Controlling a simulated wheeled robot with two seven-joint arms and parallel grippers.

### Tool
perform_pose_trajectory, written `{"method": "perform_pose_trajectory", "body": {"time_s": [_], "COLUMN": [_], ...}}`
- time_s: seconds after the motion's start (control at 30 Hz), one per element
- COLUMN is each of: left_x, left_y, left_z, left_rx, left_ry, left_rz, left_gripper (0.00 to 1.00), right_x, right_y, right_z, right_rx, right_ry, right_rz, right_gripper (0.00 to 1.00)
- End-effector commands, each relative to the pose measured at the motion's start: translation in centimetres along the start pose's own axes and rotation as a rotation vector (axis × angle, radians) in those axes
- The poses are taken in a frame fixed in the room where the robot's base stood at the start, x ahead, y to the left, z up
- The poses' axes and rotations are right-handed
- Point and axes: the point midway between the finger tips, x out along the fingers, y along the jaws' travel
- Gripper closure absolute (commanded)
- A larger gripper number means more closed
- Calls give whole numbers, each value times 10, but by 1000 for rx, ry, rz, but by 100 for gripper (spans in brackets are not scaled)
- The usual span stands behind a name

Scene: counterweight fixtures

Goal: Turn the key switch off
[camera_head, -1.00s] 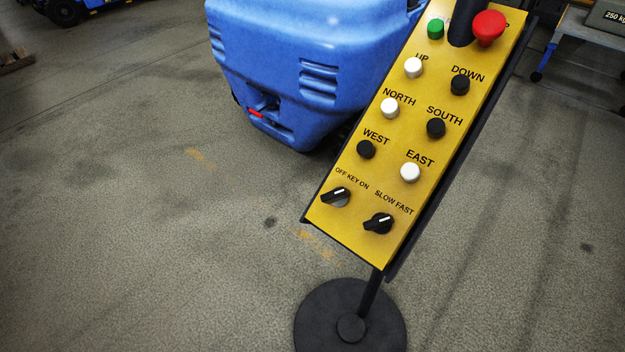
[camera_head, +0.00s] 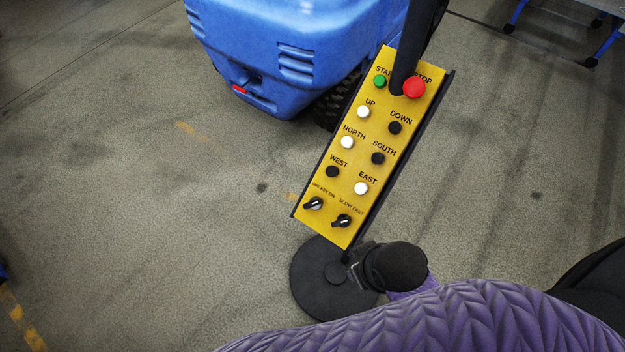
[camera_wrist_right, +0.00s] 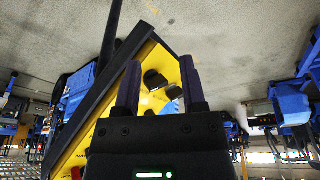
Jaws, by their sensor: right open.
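The key switch (camera_head: 314,203) is a black knob with a white mark at the lower left of the yellow control panel (camera_head: 345,231), under the small label "OFF KEY ON". Which label its mark points to is too small to tell. A similar SLOW FAST knob (camera_head: 342,221) sits right of it. My right gripper (camera_head: 360,266) is just below the panel's lower end, its fingers mostly hidden. In the right wrist view, my right gripper (camera_wrist_right: 160,64) is open, its fingers apart, with the key switch (camera_wrist_right: 173,92) and SLOW FAST knob (camera_wrist_right: 155,79) showing between them. My left gripper is out of view.
The panel carries several push buttons and a red stop button (camera_head: 414,87). It stands tilted on a pole with a round black base (camera_head: 312,284). A blue machine (camera_head: 285,50) stands behind.

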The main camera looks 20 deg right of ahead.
Motion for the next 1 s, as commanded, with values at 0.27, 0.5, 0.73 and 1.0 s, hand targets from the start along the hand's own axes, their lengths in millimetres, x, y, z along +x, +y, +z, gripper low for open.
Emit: {"method": "perform_pose_trajectory", "body": {"time_s": [0.27,0.5,0.73,1.0], "left_x": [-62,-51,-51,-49], "left_y": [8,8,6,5], "left_z": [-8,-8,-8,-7], "left_rx": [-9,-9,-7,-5], "left_ry": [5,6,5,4], "left_rz": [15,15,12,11], "left_gripper": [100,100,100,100], "right_x": [-126,-65,-23,1], "right_y": [4,2,9,18], "right_z": [-26,-56,-102,-141], "right_rx": [6,464,1090,1618], "right_ry": [41,16,-70,-190], "right_rz": [3,-132,-299,-433], "right_gripper": [47,47,47,47]}}
